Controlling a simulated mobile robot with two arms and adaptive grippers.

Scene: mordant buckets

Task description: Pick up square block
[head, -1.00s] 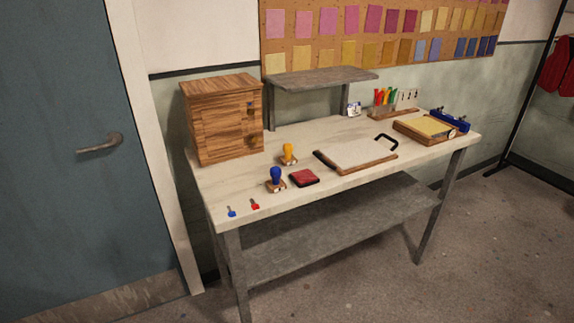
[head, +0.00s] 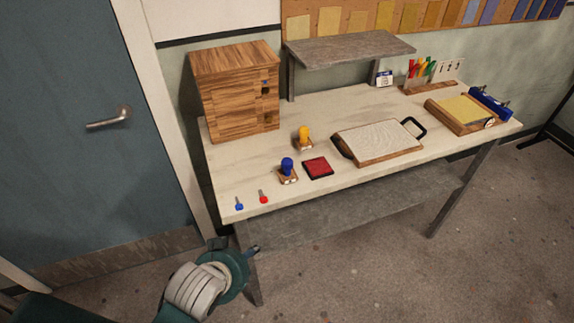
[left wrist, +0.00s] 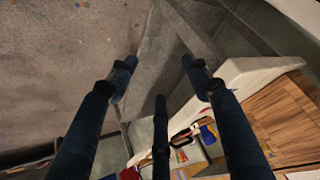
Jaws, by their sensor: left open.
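I cannot tell for sure which thing is the square block. A flat red square (head: 317,168) lies on the worktable, beside a blue-handled stamp (head: 288,170) on a small wooden base. A yellow-handled stamp (head: 304,138) on a similar base stands behind them. My left gripper (head: 238,248) is below and in front of the table's front left corner, apart from these things. In the left wrist view its dark fingers (left wrist: 157,64) are spread, with nothing between them. My right gripper is not in view.
A wooden cabinet (head: 235,95) stands at the table's back left. A small blue item (head: 239,204) and a red one (head: 264,197) lie near the front left edge. A framed board (head: 378,142) and a tray (head: 462,112) are further right. Table legs and a lower shelf (head: 340,212) are near my gripper.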

